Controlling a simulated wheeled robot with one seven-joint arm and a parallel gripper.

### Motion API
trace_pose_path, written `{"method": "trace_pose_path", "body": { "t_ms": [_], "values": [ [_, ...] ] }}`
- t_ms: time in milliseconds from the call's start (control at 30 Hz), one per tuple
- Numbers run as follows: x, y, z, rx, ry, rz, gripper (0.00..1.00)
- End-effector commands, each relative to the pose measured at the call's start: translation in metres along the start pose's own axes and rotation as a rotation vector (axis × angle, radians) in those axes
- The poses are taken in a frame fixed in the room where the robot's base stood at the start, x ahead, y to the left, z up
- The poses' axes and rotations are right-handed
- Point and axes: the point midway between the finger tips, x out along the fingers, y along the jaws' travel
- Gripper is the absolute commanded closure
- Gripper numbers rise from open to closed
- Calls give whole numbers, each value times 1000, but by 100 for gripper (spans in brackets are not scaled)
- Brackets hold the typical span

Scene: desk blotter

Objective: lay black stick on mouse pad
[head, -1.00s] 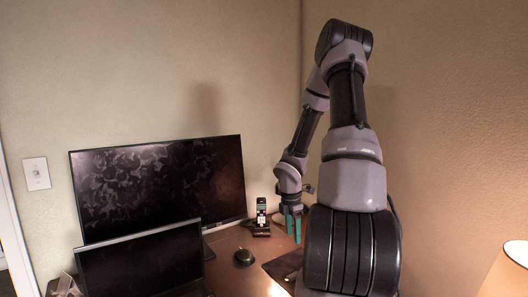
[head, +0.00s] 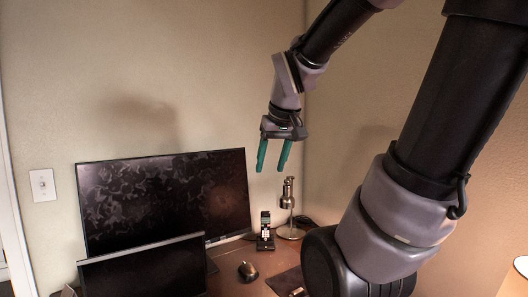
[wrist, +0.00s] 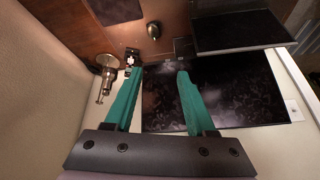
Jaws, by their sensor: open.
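My gripper (head: 272,168) is open and empty, with its two green fingers pointing down, high above the desk in front of the wall. It also shows in the wrist view (wrist: 160,72), fingers spread with nothing between them. A dark flat mat, which looks like the mouse pad (head: 283,281), lies on the desk at the bottom of the head view, partly hidden by my arm. Part of it shows at the top of the wrist view (wrist: 117,9). I cannot make out the black stick in either view; a small pale item on the mat is unclear.
A computer mouse (head: 248,271) lies on the brown desk left of the mat. A cordless phone (head: 265,232) and a metal lamp (head: 287,205) stand behind it. A large monitor (head: 165,195) and a smaller screen (head: 145,268) fill the left side. The air around my gripper is clear.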

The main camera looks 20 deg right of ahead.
Motion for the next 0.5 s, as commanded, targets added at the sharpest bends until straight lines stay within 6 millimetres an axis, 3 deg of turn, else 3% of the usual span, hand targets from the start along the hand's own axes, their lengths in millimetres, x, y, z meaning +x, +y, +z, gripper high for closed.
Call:
{"method": "trace_pose_path", "body": {
  "t_ms": [33,200,500],
  "values": [
    [-14,-9,6,62,31,-43,44],
    [-44,-29,20,228,73,-161,44],
    [-53,-36,26,291,79,-208,44]
  ]
}}
